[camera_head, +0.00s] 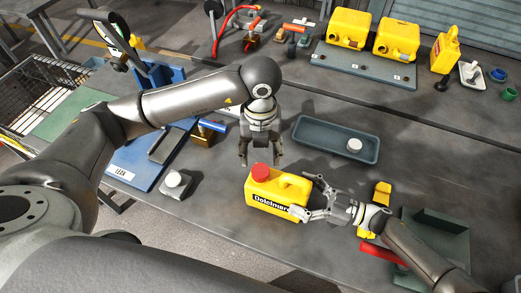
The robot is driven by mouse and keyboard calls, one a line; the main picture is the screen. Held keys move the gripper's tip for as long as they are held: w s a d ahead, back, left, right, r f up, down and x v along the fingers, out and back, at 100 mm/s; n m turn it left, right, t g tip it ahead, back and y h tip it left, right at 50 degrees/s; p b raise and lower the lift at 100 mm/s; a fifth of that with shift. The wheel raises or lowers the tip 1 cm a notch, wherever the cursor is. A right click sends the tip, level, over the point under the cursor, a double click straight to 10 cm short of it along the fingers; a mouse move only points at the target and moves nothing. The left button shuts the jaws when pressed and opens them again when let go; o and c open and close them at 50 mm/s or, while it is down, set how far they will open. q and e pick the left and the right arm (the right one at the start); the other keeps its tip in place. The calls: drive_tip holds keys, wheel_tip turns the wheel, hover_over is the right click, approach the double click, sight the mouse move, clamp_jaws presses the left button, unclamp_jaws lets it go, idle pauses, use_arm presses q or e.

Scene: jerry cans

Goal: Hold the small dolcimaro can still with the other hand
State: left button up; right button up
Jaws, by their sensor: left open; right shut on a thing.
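The small yellow Dolcimaro can (272,196) stands upright on the grey table near the middle of the head view. It has a red cap (261,172) at its left end and a dark label on its front. My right gripper (303,198) comes in from the right and is shut on the can at its right end. My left gripper (261,156) is open and points down just behind the can, above the red cap in the picture. It looks empty. Whether its fingertips touch the can I cannot tell.
A blue-grey tray (313,141) with a white cap lies behind the can. A white cap on a grey block (174,180) is to the left, by a blue board (128,178). Yellow cans (397,40) stand at the back. A green-grey holder (445,232) is at right.

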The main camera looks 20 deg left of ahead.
sight(260, 170)
use_arm(q)
drive_tip(key=shift+f, duration=0.1)
drive_tip(key=shift+f, duration=3.9)
drive_tip(key=shift+c, duration=0.4)
drive_tip(key=c, duration=0.8)
drive_tip(key=m, duration=2.4)
drive_tip(key=shift+m, duration=0.3)
drive_tip(key=o, duration=1.2)
